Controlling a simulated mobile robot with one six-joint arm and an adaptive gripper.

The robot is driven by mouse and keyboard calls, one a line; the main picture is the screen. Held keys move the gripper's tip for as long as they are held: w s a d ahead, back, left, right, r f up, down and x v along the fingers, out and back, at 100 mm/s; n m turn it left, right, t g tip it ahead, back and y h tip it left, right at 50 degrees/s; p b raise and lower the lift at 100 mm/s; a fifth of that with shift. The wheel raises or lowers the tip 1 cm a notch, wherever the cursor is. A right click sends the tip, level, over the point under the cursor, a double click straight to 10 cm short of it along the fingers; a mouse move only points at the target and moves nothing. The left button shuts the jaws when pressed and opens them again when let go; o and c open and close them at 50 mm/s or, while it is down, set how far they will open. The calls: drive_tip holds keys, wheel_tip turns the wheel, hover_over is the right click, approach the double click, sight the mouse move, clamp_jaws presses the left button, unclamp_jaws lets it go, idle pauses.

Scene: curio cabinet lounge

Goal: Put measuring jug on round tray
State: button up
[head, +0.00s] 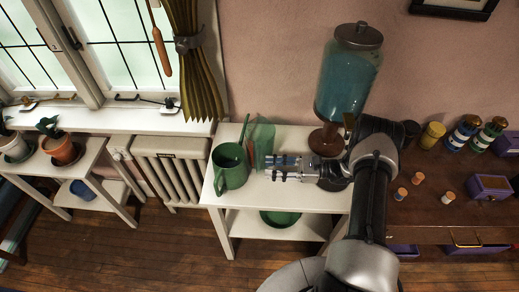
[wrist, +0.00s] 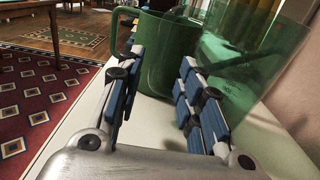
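My gripper (head: 270,168) is level just right of the jug, with fingers apart and nothing held. It also shows in the wrist view (wrist: 158,80). Whether a finger touches the jug, I cannot tell. A round green dish (head: 281,217) lies on the lower shelf, partly hidden; I cannot tell whether it is the round tray.
A translucent green container (head: 262,143) stands close behind the jug, and fills the wrist view's right side (wrist: 245,70). A teal drink dispenser (head: 346,82) stands behind my arm. A dark wooden cabinet (head: 430,215) at right holds jars and corks. The white table (head: 310,198) is clear in front.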

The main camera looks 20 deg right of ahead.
sight(258, 170)
drive_tip(key=a, duration=0.2)
drive_tip(key=a+f, duration=0.1)
drive_tip(key=a, duration=0.1)
drive_tip(key=shift+w+b, duration=0.35)
drive_tip(key=shift+w, duration=0.05)
drive_tip(key=shift+w+a, duration=0.15)
drive_tip(key=shift+a, duration=0.45)
drive_tip(key=shift+r, duration=0.1)
drive_tip(key=shift+c, duration=0.4)
clamp_jaws()
